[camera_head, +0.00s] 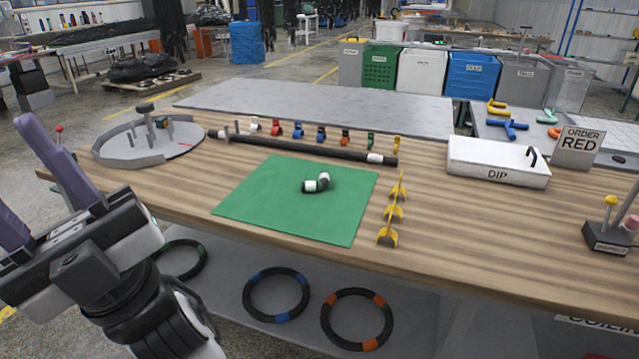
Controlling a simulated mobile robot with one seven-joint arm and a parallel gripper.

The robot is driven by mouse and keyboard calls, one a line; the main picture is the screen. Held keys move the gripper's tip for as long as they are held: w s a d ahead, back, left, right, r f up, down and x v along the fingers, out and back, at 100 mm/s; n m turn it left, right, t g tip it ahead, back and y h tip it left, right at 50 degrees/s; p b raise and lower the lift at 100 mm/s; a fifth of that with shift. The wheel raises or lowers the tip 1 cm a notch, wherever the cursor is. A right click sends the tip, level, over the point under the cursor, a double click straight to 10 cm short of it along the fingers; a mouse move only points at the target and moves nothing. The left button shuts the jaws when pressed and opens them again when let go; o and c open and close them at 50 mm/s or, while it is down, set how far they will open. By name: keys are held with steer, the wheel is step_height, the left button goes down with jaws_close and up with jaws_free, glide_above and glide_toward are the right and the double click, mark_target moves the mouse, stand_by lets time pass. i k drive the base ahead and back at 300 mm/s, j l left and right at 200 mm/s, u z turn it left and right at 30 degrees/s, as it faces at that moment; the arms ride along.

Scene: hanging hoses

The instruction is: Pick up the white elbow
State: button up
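The white elbow (323,180) lies on a green mat (270,205) on the wooden table. It is a small bent piece, white with black ends or bands, and nothing touches it but the mat. My gripper (40,195) is at the left edge of the view, well to the left of the elbow and in front of the table. Its two purple fingers stand apart with nothing seen between them.
A long black bar (300,148) with coloured clips behind it lies beyond the mat. Yellow pieces (393,212) stand right of the mat. A white DIP box (497,160) and an ORDER RED sign (578,147) stand at right. A round grey tray (110,152) sits at left.

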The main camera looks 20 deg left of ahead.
mark_target(318, 186)
steer(key=j+z, duration=0.1)
steer(key=z, duration=0.45)
steer(key=j+z, duration=0.4)
steer(key=k+j+z, duration=0.15)
steer(key=j+z, duration=0.2)
steer(key=k+j+z, duration=0.1)
steer(key=j, duration=0.25)
steer(key=k+j+z, duration=0.1)
steer(key=j, duration=0.25)
steer(key=k+j+z, duration=0.1)
steer(key=j, duration=0.2)
steer(key=k, duration=0.05)
